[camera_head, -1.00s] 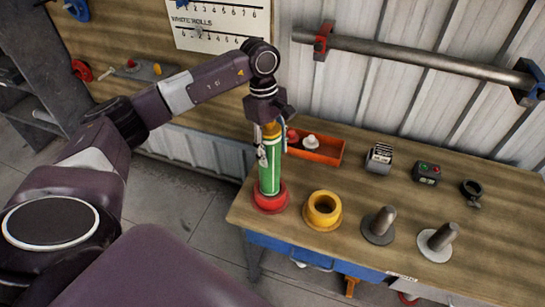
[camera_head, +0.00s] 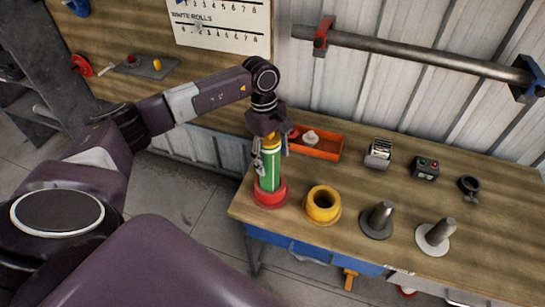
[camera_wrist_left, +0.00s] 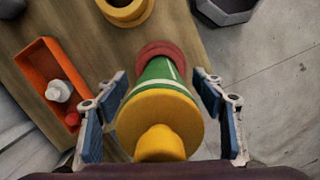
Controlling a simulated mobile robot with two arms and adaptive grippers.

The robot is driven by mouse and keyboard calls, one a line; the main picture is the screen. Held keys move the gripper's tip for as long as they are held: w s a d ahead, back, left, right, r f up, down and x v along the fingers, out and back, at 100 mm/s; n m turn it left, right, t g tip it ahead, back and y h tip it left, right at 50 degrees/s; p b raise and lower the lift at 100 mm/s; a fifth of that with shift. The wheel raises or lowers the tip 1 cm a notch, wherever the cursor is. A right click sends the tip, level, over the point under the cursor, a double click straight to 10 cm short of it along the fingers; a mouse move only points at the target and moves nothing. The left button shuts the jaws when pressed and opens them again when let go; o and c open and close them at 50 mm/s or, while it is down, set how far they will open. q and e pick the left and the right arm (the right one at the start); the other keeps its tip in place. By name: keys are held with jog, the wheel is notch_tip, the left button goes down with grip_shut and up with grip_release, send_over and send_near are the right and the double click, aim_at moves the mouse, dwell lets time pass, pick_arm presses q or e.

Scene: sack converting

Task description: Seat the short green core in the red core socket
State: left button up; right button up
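The short green core (camera_head: 268,170), with a yellow top and a white stripe, stands upright with its lower end inside the red core socket (camera_head: 269,194) at the table's left front corner. My left gripper (camera_head: 270,150) is above the socket, around the core's upper part. In the left wrist view the gripper (camera_wrist_left: 160,115) is open, with its blue-padded fingers on either side of the core's yellow top (camera_wrist_left: 160,118) and gaps showing. The core's green side (camera_wrist_left: 158,72) and the red socket (camera_wrist_left: 160,49) show beyond. The socket's inside is hidden. My right gripper is not in view.
A yellow socket (camera_head: 322,206) stands just right of the red one. Further right are a dark spindle (camera_head: 378,222) and a grey spindle (camera_head: 436,236). An orange tray (camera_head: 318,148) lies behind. The table's front edge is close to the sockets.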

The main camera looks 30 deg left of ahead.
pick_arm(q)
jog(key=shift+r, duration=0.2)
jog(key=r+b, duration=0.1)
jog(key=r, duration=0.2)
jog(key=a+r+b, duration=0.1)
jog(key=r+b, duration=0.1)
jog(key=r, duration=0.2)
jog(key=r+b, duration=0.1)
jog(key=r, duration=0.3)
jog(key=shift+w+a, duration=0.15)
jog(key=shift+a, duration=0.15)
jog(key=shift+r, duration=0.4)
